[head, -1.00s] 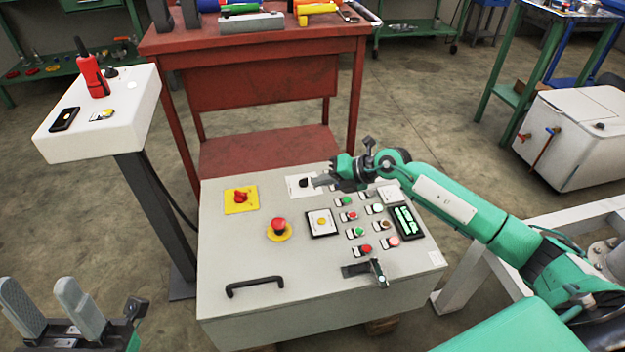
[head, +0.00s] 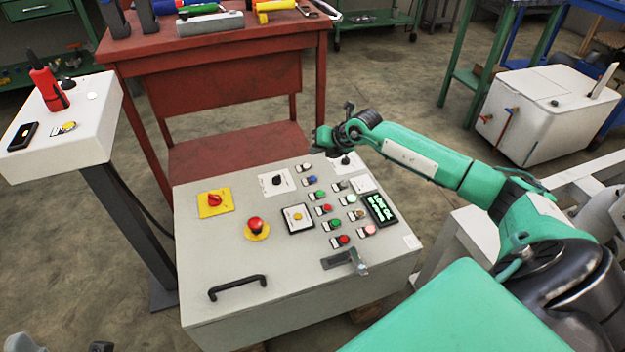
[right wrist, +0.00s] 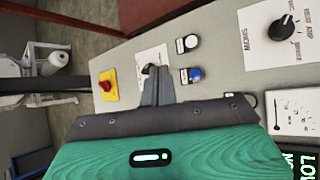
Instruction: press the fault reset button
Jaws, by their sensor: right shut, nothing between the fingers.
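The grey control panel (head: 215,258) carries rows of small round buttons. A white button (head: 303,168) and a blue button (head: 312,180) top the left column, above green and red ones (head: 343,239). Labels are too small to read, so I cannot tell which is fault reset. My right gripper (head: 318,142) is above the panel's back edge. In the right wrist view its fingers (right wrist: 157,86) are shut and empty, left of the blue button (right wrist: 195,75) and in front of a black selector knob. My left gripper (head: 22,343) barely shows at the bottom left.
A red emergency stop (head: 256,225), a yellow-backed red switch (head: 214,200), a black handle (head: 238,287) and a lit display (head: 381,208) are on the panel. A red bench (head: 230,75) stands behind; a white pedestal (head: 85,128) stands left.

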